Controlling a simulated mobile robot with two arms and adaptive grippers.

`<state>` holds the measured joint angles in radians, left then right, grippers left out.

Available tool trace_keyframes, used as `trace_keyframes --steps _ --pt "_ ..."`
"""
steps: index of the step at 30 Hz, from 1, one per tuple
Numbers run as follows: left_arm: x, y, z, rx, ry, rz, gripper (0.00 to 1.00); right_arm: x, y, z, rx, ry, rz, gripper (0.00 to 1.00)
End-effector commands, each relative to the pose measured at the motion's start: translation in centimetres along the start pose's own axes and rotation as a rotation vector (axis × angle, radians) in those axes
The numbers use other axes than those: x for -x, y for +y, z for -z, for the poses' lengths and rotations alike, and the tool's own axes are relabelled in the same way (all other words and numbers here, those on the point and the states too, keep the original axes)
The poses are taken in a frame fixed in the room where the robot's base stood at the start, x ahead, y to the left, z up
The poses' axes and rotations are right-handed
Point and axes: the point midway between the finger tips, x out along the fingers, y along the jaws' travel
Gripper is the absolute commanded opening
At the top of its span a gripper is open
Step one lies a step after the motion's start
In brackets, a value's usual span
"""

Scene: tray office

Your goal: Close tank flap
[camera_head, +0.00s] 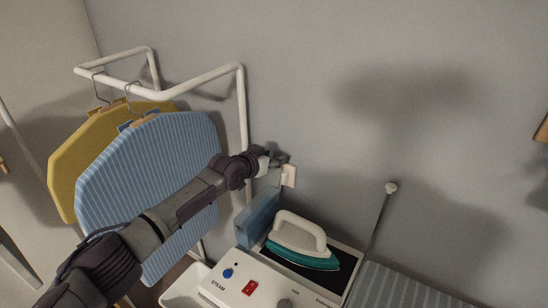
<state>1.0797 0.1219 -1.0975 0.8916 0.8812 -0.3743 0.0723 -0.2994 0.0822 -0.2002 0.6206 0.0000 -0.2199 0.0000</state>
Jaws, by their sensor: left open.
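A blue, see-through water tank (257,216) sits at the back left of a white ironing station (226,290), beside the iron. I cannot clearly make out its flap or how far it stands open. My left arm reaches in from the lower left, across the striped garment. My left gripper (272,160) is open, above the tank and close to the wall. Its fingers are small and partly hidden by the wrist, and I see nothing held in it. I cannot tell whether it touches anything. My right gripper is out of view.
A white and teal iron (303,243) rests on the station's dark plate. A white wall outlet (289,176) is just right of my gripper. A white rack (208,77) holds yellow (72,160) and blue striped (150,160) garments. A thin rod (378,225) stands at right.

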Motion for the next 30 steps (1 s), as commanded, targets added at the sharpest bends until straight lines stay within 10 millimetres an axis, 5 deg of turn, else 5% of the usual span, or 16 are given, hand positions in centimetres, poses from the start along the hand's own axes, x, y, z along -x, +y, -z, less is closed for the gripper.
trace_keyframes --steps 16,25,30 --pt "-1.37 -0.08 0.04 -0.001 0.002 0.003 0.5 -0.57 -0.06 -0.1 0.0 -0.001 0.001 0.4" --pt "-1.36 -0.08 0.02 0.0 0.002 0.003 0.0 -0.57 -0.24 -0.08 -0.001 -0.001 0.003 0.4" --pt "-1.36 -0.08 0.01 0.0 0.001 0.003 0.0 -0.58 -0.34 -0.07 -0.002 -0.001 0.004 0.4"
